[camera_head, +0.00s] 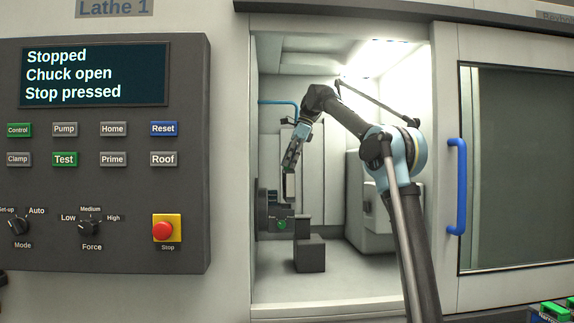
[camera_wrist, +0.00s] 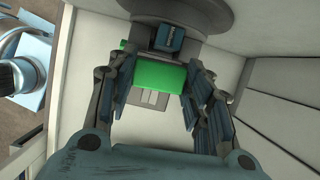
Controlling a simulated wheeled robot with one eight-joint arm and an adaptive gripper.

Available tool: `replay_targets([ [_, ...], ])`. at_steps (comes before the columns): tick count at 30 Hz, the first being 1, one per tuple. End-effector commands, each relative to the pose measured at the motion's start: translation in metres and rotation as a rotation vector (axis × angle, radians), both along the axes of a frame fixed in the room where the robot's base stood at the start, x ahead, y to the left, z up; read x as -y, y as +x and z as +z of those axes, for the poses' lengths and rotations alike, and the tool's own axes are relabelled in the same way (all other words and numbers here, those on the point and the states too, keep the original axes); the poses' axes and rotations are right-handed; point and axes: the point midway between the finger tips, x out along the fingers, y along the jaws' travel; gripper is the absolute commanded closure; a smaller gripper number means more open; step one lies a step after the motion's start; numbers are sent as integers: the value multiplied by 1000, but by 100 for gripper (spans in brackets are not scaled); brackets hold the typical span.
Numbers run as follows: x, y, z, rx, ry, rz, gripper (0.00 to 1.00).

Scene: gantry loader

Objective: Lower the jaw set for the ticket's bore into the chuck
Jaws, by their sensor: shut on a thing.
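My gripper (camera_head: 290,165) reaches through the open doorway into the lathe, above the dark chuck area (camera_head: 268,205) at the left wall. In the wrist view my gripper (camera_wrist: 156,88) is shut on a green block (camera_wrist: 158,76), which lies between its two fingers. A blue block with small lettering (camera_wrist: 168,38), too small to read, sits just beyond it, against a round grey body (camera_wrist: 190,12) that looks like the chuck. In the head view the held block is not clearly visible. A small green spot (camera_head: 282,224) shows low at the chuck. I see no ticket.
The panel screen (camera_head: 94,74) reads Stopped, Chuck open, Stop pressed. A red stop button (camera_head: 163,231) is below. A dark block (camera_head: 310,254) stands on the enclosure floor. The door has a blue handle (camera_head: 457,186). Green-topped items (camera_head: 555,311) sit at bottom right.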

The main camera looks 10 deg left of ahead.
Motion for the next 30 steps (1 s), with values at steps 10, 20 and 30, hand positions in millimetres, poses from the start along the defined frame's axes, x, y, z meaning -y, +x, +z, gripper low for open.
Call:
replay_targets([
  [10, -19, -2, -3, -4, 7, -37, 100],
  [20, -23, -4, -23, -4, 7, -31, 100],
  [30, -23, -4, -44, -4, 6, -29, 100],
])
